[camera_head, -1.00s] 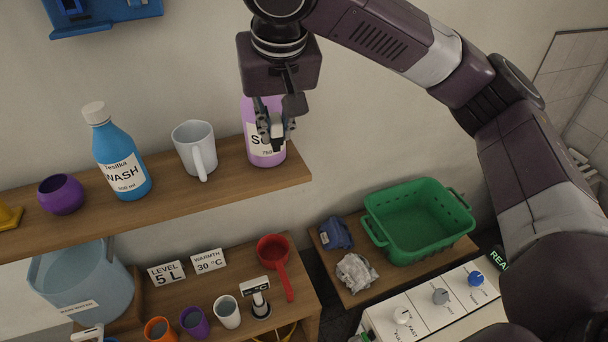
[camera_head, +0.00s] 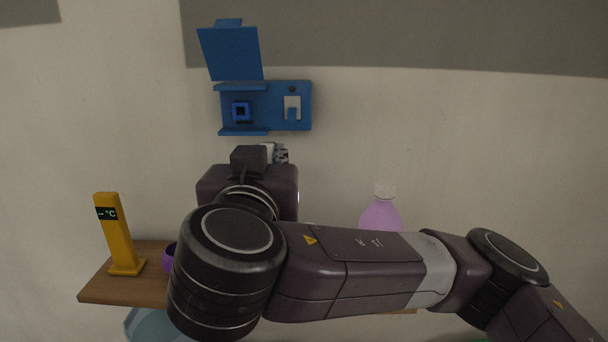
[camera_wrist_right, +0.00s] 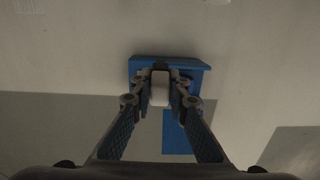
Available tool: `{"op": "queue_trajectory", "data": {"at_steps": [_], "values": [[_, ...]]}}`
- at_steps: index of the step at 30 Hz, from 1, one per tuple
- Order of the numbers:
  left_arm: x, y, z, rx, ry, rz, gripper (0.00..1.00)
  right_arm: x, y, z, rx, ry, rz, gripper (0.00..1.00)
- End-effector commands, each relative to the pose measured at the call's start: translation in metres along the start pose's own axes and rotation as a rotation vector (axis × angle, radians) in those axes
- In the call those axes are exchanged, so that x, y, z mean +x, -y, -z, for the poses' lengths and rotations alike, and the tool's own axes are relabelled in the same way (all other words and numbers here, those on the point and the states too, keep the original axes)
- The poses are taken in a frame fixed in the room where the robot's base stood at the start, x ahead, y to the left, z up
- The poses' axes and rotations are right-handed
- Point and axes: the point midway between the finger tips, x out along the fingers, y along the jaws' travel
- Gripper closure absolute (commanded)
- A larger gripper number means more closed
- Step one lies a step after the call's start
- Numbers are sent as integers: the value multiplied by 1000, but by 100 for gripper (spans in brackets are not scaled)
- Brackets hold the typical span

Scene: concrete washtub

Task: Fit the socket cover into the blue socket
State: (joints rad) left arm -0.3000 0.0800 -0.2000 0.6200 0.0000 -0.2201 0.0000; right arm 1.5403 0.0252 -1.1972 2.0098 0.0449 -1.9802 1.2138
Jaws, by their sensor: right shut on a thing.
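The blue socket (camera_head: 266,107) is on the wall, with its blue lid (camera_head: 231,55) raised above it. A square opening is on its left side, and a white switch (camera_head: 292,107) is on its right. My right gripper (camera_head: 274,152) is just below the socket in the head view, mostly hidden behind my own wrist. In the right wrist view, the right gripper (camera_wrist_right: 160,88) is shut on a small white block, which looks like the socket cover (camera_wrist_right: 159,90). Blue parts of the socket (camera_wrist_right: 143,66) show behind the fingers. I cannot tell whether they touch. My left gripper is not in view.
Below is a wooden shelf (camera_head: 110,285) with a yellow thermometer stand (camera_head: 117,235), a purple pot (camera_head: 169,258) partly hidden, and a lilac bottle (camera_head: 381,213) behind my right arm. The wall around the socket is clear.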

Motion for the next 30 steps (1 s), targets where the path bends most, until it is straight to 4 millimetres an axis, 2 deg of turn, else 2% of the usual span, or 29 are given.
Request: {"op": "queue_trajectory", "data": {"at_steps": [1,3,9,15,30], "values": [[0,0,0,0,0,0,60,-3,13,4,0,-44,7,100],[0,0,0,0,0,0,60,-7,26,13,0,-105,5,100],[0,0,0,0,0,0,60,-20,52,32,1,-220,-8,100],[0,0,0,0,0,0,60,-25,59,40,0,-258,-17,100],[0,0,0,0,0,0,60,-21,58,39,0,-257,-20,100]]}}
